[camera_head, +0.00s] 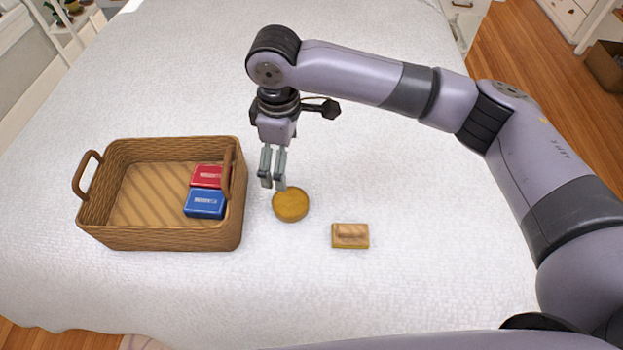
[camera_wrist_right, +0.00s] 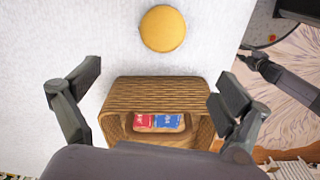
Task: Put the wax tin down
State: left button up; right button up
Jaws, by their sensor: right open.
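The wax tin, a round golden-yellow tin (camera_head: 290,205), lies flat on the white bed cover, just right of the basket. In the right wrist view the tin (camera_wrist_right: 163,29) shows whole at the top, beyond the fingertips and apart from them. My right gripper (camera_head: 272,184) points down beside the tin, just behind and to its left in the head view. Its fingers (camera_wrist_right: 160,85) are spread wide with nothing between them. My left gripper is not in view.
A wicker basket (camera_head: 160,238) with two raised handles stands left of the tin. It holds a red box (camera_head: 207,176) and a blue box (camera_head: 205,204). A small tan-topped block (camera_head: 350,236) lies right of the tin. The bed (camera_head: 430,270) is otherwise clear around them.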

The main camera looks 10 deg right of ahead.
send_over(291, 202)
jog(key=shift+m, duration=0.3)
jog(key=f, duration=1.1)
jog(key=shift+s+a+f, duration=0.1)
jog(key=shift+a+f, duration=0.1)
jog(key=shift+a, duration=0.1)
jog(key=shift+d+f, duration=0.15)
jog(key=shift+f, duration=1.2)
jog(key=shift+d+f, duration=0.15)
jog(key=shift+f, duration=1.15)
jog(key=shift+c, duration=0.4)
jog(key=shift+r, duration=0.1)
jog(key=c, duration=1.5)
